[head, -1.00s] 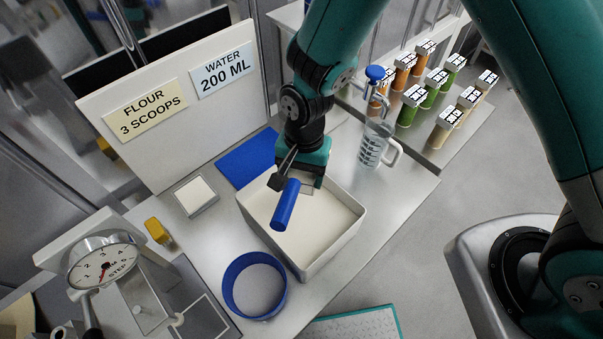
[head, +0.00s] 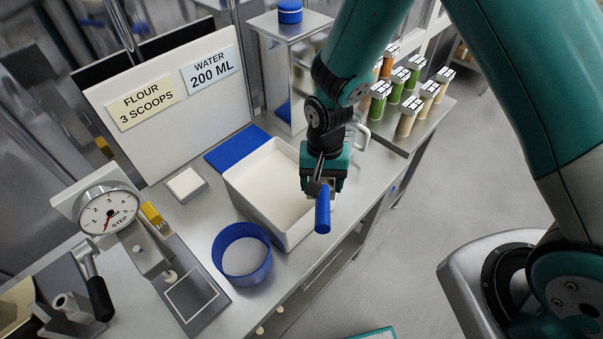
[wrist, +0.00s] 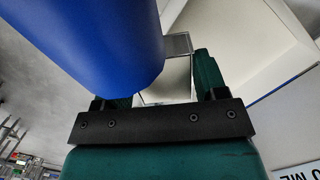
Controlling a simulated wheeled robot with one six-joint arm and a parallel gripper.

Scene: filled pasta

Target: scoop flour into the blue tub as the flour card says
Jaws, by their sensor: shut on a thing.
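My gripper (head: 322,186) is shut on the scoop, whose blue handle (head: 323,212) points down and towards the camera, by the right wall of the white flour bin (head: 296,236). The handle fills the upper left of the wrist view (wrist: 95,40). The scoop's bowl is mostly hidden, so I cannot tell whether it holds flour. Pale flour (head: 268,182) lies in the bin. The round blue tub (head: 262,272) stands on the bench left of the bin, with a pale grey-white inside. The yellow flour card (head: 141,103) reads "FLOUR 3 SCOOPS".
A blue card (head: 195,79) beside it reads "WATER 200 ML". A step dial (head: 108,213) and a lever (head: 95,285) are at the left. A small white-topped block (head: 186,184) and blue mat (head: 232,148) lie behind. Several spice jars (head: 408,122) stand at the right.

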